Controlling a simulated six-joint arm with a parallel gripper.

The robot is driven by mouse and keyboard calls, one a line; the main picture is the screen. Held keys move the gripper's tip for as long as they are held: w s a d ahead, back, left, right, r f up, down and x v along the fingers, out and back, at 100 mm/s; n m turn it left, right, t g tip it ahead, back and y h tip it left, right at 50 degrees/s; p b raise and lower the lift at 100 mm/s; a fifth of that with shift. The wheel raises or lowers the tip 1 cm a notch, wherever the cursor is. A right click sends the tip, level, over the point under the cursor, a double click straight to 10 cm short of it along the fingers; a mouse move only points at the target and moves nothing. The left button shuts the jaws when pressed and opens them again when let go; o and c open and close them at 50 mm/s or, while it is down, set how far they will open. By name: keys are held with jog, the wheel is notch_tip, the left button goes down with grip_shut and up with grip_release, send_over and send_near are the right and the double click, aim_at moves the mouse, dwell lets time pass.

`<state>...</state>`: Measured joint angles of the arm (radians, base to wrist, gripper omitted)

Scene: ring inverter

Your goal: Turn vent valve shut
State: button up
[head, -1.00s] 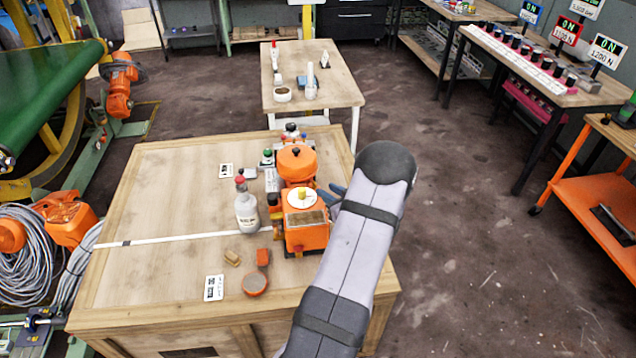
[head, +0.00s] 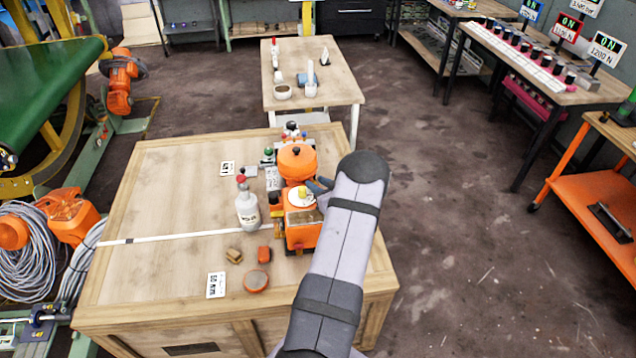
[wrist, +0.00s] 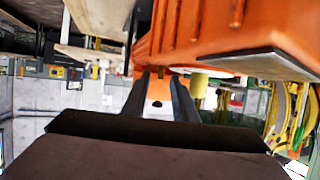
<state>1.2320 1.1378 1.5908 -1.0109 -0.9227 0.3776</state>
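The orange ring inverter (head: 304,236) stands on the wooden crate, with a round orange top and a white disc (head: 293,198) carrying a yellow knob (head: 302,191). The knob also shows in the wrist view (wrist: 199,84), just right of my fingers. I cannot tell which part is the vent valve. My gripper (head: 316,184) is at the machine's right side, partly hidden by my arm. In the wrist view my gripper (wrist: 162,78) has its fingers apart, tips close under the orange body (wrist: 225,35). Whether the tips touch anything is unclear.
A small orange block (head: 264,253), a tan block (head: 233,255), a round orange piece (head: 256,281) and a white card (head: 216,285) lie in front. The crate's left half (head: 160,205) is mostly clear.

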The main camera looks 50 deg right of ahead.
jog(key=shift+c, duration=0.4)
grip_shut()
jog(key=shift+w, duration=0.1)
jog(key=shift+w+a+m+g+h+b, duration=0.2)
jog(key=shift+m+g+h+b, duration=0.3)
jog(key=shift+m+h+b, duration=0.45)
jog(key=shift+w+a+m+g+h+b, duration=0.1)
jog(key=shift+m+g+h+b, duration=0.5)
jog(key=shift+m+h+b, duration=0.3)
jog(key=shift+r+m+h, duration=0.1)
jog(key=shift+m+h, duration=0.15)
jog(key=shift+g, duration=0.3)
